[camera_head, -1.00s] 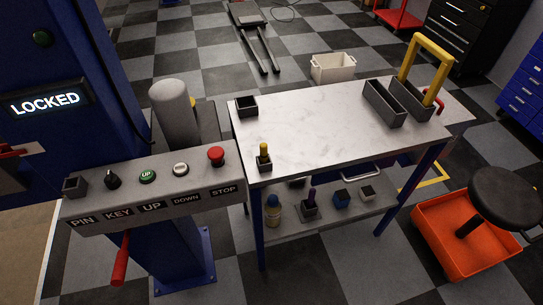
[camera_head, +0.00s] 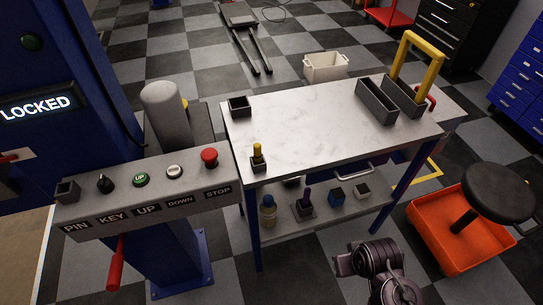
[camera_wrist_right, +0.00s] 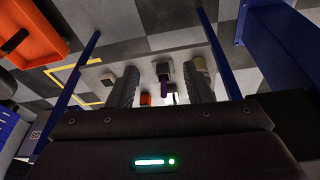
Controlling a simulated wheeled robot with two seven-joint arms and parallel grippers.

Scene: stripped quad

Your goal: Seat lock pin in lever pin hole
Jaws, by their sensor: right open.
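A yellow-topped pin (camera_head: 257,151) stands upright in a small dark holder (camera_head: 259,166) at the table's near left corner. A purple-handled piece (camera_head: 307,194) stands in a dark block on the lower shelf. I cannot tell which is the lock pin. A red lever (camera_head: 116,262) hangs below the control panel; its pin hole cannot be made out. An open dark socket (camera_head: 67,190) sits above the PIN label. My right arm is low, in front of the table. In the right wrist view my right gripper (camera_wrist_right: 164,88) is open, with the purple-handled piece seen beyond, between its fingers. My left gripper is out of view.
The white tabletop (camera_head: 310,125) is mostly clear, with dark bins (camera_head: 376,100) at its right end. An orange tray (camera_head: 440,225) and a stool (camera_head: 497,193) stand at right.

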